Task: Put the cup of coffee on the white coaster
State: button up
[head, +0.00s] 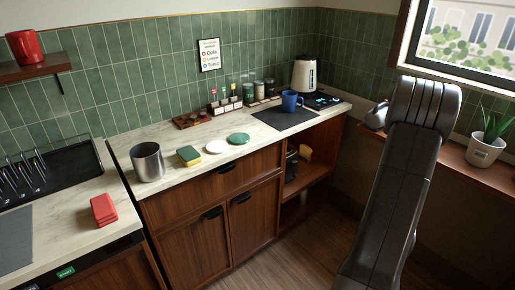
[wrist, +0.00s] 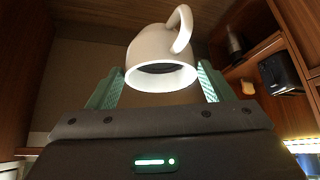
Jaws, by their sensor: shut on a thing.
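The white cup (wrist: 150,45) shows in the wrist view between the two green-padded fingers of my gripper (wrist: 161,72). My gripper is shut on it. Its rim faces the camera, dark coffee shows inside, and its handle points to the upper right of the picture. Neither the cup nor my gripper can be made out in the head view, where my dark arm (head: 395,190) stands at the right. The white coaster (head: 217,146) lies bare on the counter in the head view, between the sponge and the green coaster.
The green coaster (head: 238,138) is right of the white one, the yellow-green sponge (head: 189,156) left. A metal canister (head: 148,163) stands farther left. A blue mug (head: 290,102) is on a dark mat (head: 278,121). An open shelf (head: 303,183) is under the counter.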

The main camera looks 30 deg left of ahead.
aim_at(215, 147)
jog(key=u, duration=1.25)
